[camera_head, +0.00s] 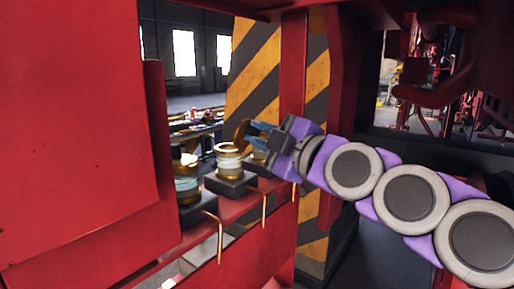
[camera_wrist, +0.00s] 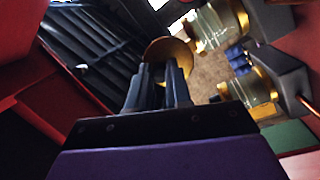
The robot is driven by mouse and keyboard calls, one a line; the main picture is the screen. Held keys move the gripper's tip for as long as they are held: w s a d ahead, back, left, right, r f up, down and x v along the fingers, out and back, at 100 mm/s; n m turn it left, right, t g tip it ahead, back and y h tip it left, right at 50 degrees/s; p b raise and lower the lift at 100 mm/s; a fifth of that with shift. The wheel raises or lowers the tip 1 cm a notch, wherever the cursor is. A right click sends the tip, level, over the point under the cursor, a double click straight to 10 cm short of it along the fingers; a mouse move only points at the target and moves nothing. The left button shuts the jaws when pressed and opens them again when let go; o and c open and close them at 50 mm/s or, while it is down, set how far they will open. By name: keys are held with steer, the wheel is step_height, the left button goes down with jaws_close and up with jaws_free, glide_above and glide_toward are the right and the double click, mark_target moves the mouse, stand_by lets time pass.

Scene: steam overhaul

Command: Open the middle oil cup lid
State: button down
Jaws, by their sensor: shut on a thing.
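Three oil cups of glass and brass stand in a row on dark blocks in the head view: the left cup (camera_head: 186,178), the middle cup (camera_head: 229,160) and the right cup (camera_head: 259,152), partly hidden by my gripper. A round brass lid (camera_head: 241,130) stands steeply tilted just above and to the right of the middle cup's top. My gripper (camera_head: 254,131) is shut on this lid, reaching in from the right. In the wrist view the lid (camera_wrist: 168,50) shows beyond my fingertips (camera_wrist: 162,75), beside the top of a cup (camera_wrist: 217,24). Its hinge is hidden.
A red ledge (camera_head: 250,208) carries the cups, with thin copper pipes (camera_head: 219,240) in front. A large red panel (camera_head: 75,130) closes the left side. A yellow-and-black striped column (camera_head: 257,65) stands behind. Another cup (camera_wrist: 248,88) is close to my gripper's right in the wrist view.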

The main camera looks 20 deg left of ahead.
steer(key=shift+s+f+b, duration=0.1)
steer(key=shift+f+b, duration=0.2)
steer(key=c, duration=1.1)
jaws_free()
steer(key=shift+d, duration=0.1)
steer(key=shift+o, duration=0.2)
steer(key=shift+s+d, duration=0.2)
steer(key=shift+d, duration=0.35)
steer(key=f+b+v, duration=0.1)
steer(key=b+v, duration=0.1)
steer(key=v, duration=1.4)
steer(key=shift+y, duration=0.3)
